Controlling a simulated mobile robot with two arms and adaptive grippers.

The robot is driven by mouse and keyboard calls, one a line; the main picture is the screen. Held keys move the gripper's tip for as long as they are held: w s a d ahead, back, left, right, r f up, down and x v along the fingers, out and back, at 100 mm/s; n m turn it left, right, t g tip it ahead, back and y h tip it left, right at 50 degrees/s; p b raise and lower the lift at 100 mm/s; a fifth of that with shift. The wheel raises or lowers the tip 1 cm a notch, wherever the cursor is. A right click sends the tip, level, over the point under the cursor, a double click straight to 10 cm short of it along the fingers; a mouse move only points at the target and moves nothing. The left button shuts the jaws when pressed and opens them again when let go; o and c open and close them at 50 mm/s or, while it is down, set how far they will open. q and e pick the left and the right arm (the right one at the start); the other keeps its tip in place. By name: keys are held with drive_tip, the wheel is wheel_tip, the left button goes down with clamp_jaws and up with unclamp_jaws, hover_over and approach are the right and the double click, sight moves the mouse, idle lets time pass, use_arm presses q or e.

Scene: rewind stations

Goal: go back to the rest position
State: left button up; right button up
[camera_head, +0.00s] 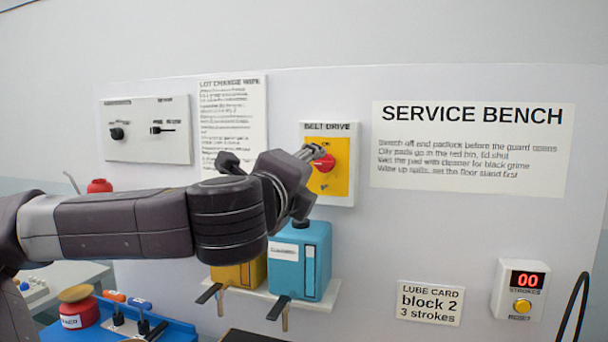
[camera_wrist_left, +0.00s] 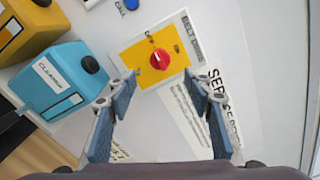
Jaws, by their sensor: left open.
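My left gripper (camera_head: 313,153) reaches in from the left in front of the belt drive switch. In the left wrist view its two fingers (camera_wrist_left: 159,84) are spread with nothing between them. The red knob (camera_wrist_left: 160,59) sits on a yellow plate (camera_wrist_left: 137,53) just beyond the fingertips and looks clear of them. In the head view the knob (camera_head: 325,163) shows right by the fingertips. I cannot tell for sure which mark the knob points to. My right gripper is not in view.
Below my left arm, a blue cleaner container (camera_head: 308,262) and a yellow container (camera_head: 240,274) stand on a wall shelf (camera_head: 318,301). A blue tray (camera_head: 178,331) with a red pot (camera_head: 80,312) is at lower left. A stroke counter (camera_head: 520,290) hangs at right.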

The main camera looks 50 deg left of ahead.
use_arm(q)
drive_tip(key=shift+v, duration=0.8)
drive_tip(key=shift+r, duration=0.1)
